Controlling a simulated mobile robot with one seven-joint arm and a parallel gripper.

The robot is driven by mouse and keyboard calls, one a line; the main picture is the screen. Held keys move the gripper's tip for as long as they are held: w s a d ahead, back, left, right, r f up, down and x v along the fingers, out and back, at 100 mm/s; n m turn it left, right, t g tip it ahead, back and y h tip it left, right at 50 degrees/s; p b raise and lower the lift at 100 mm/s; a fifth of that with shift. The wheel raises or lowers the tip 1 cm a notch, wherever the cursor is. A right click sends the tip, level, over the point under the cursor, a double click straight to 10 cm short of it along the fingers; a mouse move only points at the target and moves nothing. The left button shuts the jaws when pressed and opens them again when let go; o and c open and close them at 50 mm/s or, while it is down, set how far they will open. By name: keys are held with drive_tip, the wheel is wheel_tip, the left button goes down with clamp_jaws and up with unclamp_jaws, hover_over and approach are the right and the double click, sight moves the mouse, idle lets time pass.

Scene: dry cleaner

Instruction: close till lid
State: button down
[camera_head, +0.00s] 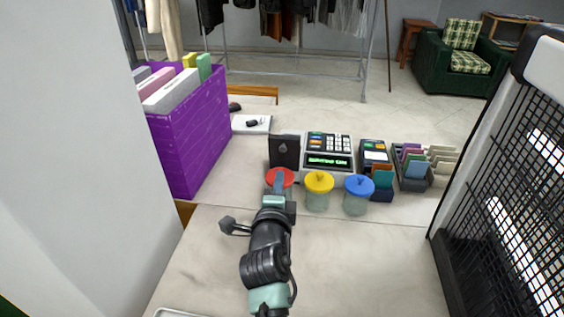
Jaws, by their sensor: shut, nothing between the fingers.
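The till (328,152) stands on the counter at mid-picture, with a keypad on top and a lit green display. A dark upright panel (284,149) with a round knob stands against its left side. I cannot tell for certain whether this panel is the till's lid. My gripper (279,184) is shut and empty. It reaches away from me, over or just before the red-lidded jar (288,174), below the dark panel in the picture. The fingertips are small, and I cannot tell whether they touch the jar.
Yellow-lidded (319,183) and blue-lidded (358,187) jars stand right of my gripper, in front of the till. A card terminal (375,154) and card racks (414,178) stand further right. A purple folder box (190,135) is at left, a black mesh rack (500,190) at right. The near counter (355,255) is clear.

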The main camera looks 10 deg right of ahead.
sight(283, 151)
drive_tip(key=x, duration=0.2)
drive_tip(key=b+x, duration=0.1)
drive_tip(key=x, duration=0.3)
drive_tip(key=shift+w+d+r+b, duration=0.15)
drive_tip(key=shift+w+r+b, duration=0.15)
drive_tip(key=shift+b, duration=0.1)
drive_tip(key=shift+w+d+r, duration=0.15)
drive_tip(key=shift+w+d, duration=0.05)
drive_tip(key=shift+w, duration=0.6)
drive_tip(key=shift+r, duration=0.1)
